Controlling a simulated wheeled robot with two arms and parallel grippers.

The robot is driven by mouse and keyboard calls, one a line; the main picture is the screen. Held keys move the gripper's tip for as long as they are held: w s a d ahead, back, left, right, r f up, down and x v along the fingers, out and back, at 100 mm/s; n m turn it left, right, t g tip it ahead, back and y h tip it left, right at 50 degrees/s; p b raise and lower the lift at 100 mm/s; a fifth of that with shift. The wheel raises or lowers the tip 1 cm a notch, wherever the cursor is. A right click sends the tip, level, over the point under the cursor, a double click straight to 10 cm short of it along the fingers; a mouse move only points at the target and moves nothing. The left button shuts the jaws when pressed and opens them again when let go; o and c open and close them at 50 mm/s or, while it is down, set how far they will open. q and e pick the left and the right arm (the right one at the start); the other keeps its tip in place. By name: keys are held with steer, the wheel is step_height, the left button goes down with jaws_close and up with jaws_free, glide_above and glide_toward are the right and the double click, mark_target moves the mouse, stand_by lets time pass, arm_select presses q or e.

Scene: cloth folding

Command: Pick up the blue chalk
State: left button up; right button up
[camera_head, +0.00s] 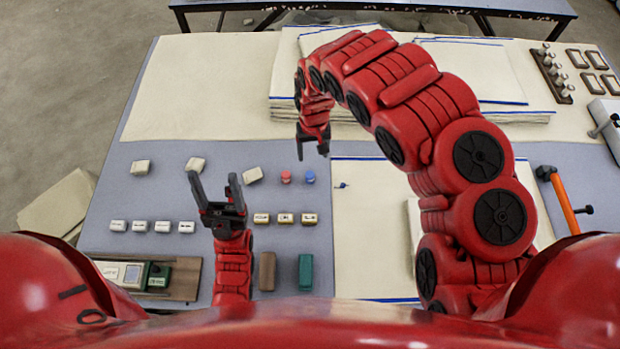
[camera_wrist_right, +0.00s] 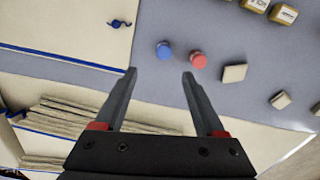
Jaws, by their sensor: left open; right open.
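The blue chalk (camera_head: 309,176) is a small round piece on the grey-blue table, just right of a similar red piece (camera_head: 286,176). In the right wrist view the blue chalk (camera_wrist_right: 164,50) lies beyond the fingertips, with the red piece (camera_wrist_right: 198,60) beside it. My right gripper (camera_head: 314,152) is open and empty, pointing down behind the blue chalk in the head view. In its wrist view the open fingers (camera_wrist_right: 159,74) point toward both pieces. My left gripper (camera_head: 211,186) is open and empty, left of the pieces and nearer my body.
Several cream blocks, one here (camera_head: 252,175), and several small labelled boxes (camera_head: 285,218) lie around the pieces. A cloth sheet (camera_head: 370,250) lies to the right, with a small blue item (camera_head: 342,185) on it. Cloth stacks (camera_head: 285,75) stand behind. An orange-handled hammer (camera_head: 563,198) lies far right.

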steer(key=b, duration=0.3)
glide_above(310, 174)
steer(key=f, duration=0.6)
steer(key=shift+d+f, duration=0.1)
steer(key=shift+d, duration=0.25)
step_height(310, 174, down, 2)
steer(key=shift+a+f+p, duration=0.1)
steer(key=shift+f+p, duration=0.5)
steer(key=f, duration=0.1)
steer(key=f+p, duration=0.1)
steer(key=shift+a+f, duration=0.3)
steer(key=shift+f, duration=0.05)
steer(key=shift+d+f, duration=0.1)
steer(key=shift+f, duration=0.6)
steer(key=shift+c, duration=0.4)
jaws_close()
